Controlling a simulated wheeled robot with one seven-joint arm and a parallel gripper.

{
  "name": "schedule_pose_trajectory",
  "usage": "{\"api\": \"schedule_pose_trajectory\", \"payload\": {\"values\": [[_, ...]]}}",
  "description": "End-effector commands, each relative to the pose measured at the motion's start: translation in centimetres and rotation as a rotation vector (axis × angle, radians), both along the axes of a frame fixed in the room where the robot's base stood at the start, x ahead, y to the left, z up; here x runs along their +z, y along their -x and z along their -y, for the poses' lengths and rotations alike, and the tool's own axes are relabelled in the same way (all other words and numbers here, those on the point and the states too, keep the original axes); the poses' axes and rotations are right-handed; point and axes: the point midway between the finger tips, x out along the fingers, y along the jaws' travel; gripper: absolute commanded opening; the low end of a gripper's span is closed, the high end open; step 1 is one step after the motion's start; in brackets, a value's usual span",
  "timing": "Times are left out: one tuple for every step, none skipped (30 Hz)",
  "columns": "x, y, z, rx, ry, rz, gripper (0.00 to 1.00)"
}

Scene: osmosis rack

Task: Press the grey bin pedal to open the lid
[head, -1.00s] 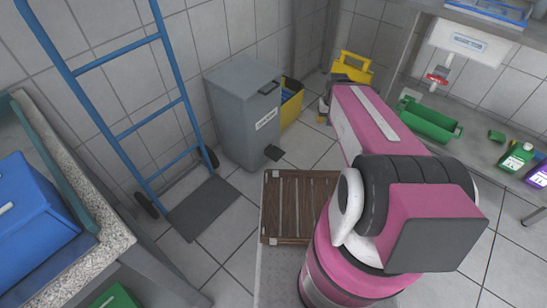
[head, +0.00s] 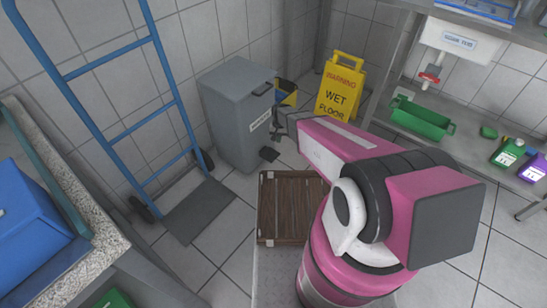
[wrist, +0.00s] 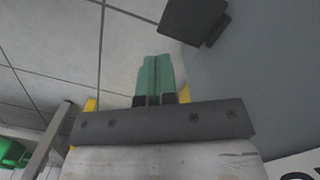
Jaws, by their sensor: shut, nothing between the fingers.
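The grey bin (head: 232,125) stands against the tiled wall in the head view, its lid (head: 238,76) shut. Its dark pedal (head: 269,154) sticks out low at the front, near the floor. In the wrist view the pedal (wrist: 192,20) is at the top, ahead and right of the fingertips, and the bin's grey face (wrist: 265,75) fills the right side. My gripper (head: 281,126) is beside the bin's front, above the pedal and apart from it. Its green fingers (wrist: 156,70) are shut and empty.
A yellow wet-floor sign (head: 341,88) stands behind my arm. A wooden slatted crate (head: 288,210) lies in front of the bin. A blue hand truck (head: 165,95) stands to the left. A green tray (head: 421,119) sits on the right shelf. Tiled floor shows around the pedal.

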Motion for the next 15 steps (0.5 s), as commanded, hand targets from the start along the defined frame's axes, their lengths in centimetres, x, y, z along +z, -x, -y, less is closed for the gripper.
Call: {"api": "schedule_pose_trajectory", "payload": {"values": [[-1.9, -0.9, -1.0, -0.003, 0.001, -0.004, 0.00], [-2.5, -1.0, -1.4, -0.006, 0.001, -0.006, 0.00], [-3.3, -1.1, -1.8, -0.008, 0.002, -0.008, 0.00], [-3.7, -1.2, -2.1, -0.010, 0.002, -0.010, 0.00], [-4.1, -1.2, -2.2, -0.012, 0.002, -0.011, 0.00], [-4.4, -1.2, -2.4, -0.014, 0.002, -0.012, 0.00], [-4.6, -1.2, -2.5, -0.016, 0.003, -0.012, 0.00], [-4.7, -1.2, -2.6, -0.016, 0.003, -0.012, 0.00], [-4.8, -1.2, -2.6, -0.017, 0.003, -0.012, 0.00], [-4.8, -1.2, -2.7, -0.017, 0.003, -0.012, 0.00], [-4.8, -1.2, -2.7, -0.017, 0.002, -0.012, 0.00], [-4.7, -1.1, -2.6, -0.017, 0.002, -0.012, 0.00], [-4.7, -1.1, -2.6, -0.017, 0.002, -0.012, 0.00], [-4.7, -1.1, -2.6, -0.017, 0.002, -0.012, 0.00], [-4.7, -1.1, -2.6, -0.017, 0.002, -0.012, 0.00]]}}
